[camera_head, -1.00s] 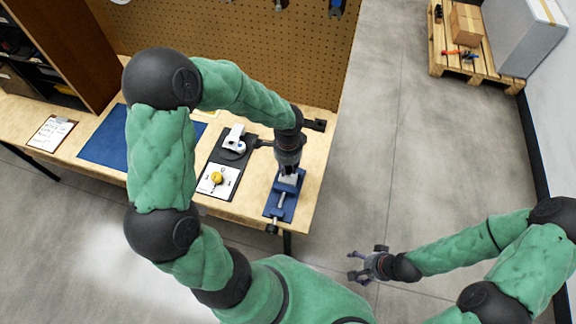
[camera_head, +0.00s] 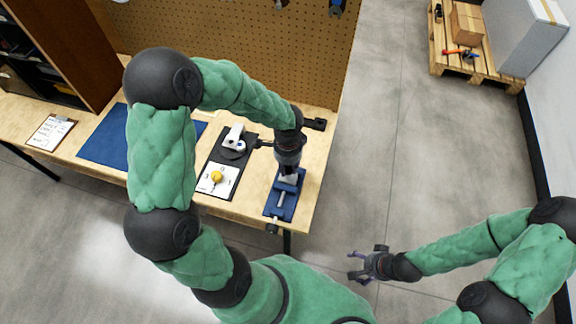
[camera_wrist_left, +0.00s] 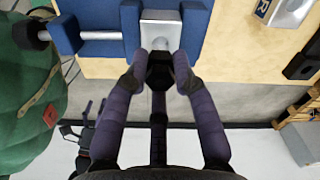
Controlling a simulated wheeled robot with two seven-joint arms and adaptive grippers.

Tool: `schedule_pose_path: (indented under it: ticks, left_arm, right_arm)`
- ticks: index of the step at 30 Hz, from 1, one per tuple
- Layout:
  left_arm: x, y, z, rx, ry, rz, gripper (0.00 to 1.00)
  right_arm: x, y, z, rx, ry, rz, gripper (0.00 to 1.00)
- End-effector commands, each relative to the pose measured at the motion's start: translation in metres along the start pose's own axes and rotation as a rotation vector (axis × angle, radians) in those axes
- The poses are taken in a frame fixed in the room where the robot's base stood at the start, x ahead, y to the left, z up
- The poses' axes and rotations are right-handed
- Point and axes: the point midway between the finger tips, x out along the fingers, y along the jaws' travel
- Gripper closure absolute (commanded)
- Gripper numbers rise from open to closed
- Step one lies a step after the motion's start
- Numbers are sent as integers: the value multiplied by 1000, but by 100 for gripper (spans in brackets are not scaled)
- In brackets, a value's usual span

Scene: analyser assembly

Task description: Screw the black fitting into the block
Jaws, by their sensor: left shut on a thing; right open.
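The light grey block (camera_wrist_left: 160,32) is clamped between the jaws of a blue vise (camera_wrist_left: 197,22) on the bench. In the head view the vise (camera_head: 272,208) stands near the bench's right end, and the block (camera_head: 289,179) shows only partly. My right gripper (camera_head: 358,267) is open and empty, out over the floor beside the bench.
A dark tray holds a white device (camera_head: 234,138) and a white plate with a yellow knob (camera_head: 216,176), left of the vise. A blue mat (camera_head: 102,142) and a clipboard (camera_head: 50,133) lie further left. A pegboard (camera_head: 230,40) stands behind.

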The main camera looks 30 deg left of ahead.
Motion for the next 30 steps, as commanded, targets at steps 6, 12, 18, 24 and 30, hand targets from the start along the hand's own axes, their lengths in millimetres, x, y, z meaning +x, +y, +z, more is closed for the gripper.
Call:
schedule_pose_path:
  ticks: [6, 12, 18, 24, 30]
  left_arm:
    - [5, 0, 0, 0, 0, 0, 100]
    - [9, 0, 0, 0, 0, 0, 100]
    - [9, 0, 0, 0, 0, 0, 100]
    - [9, 0, 0, 0, 0, 0, 100]
    - [11, 0, 0, 0, 0, 0, 100]
  right_arm:
    - [4, 1, 0, 0, 0, 0, 18]
    - [6, 2, 0, 0, 0, 0, 18]
    - [6, 2, 0, 0, 0, 0, 18]
    - [6, 2, 0, 0, 0, 0, 18]
    - [7, 2, 0, 0, 0, 0, 18]
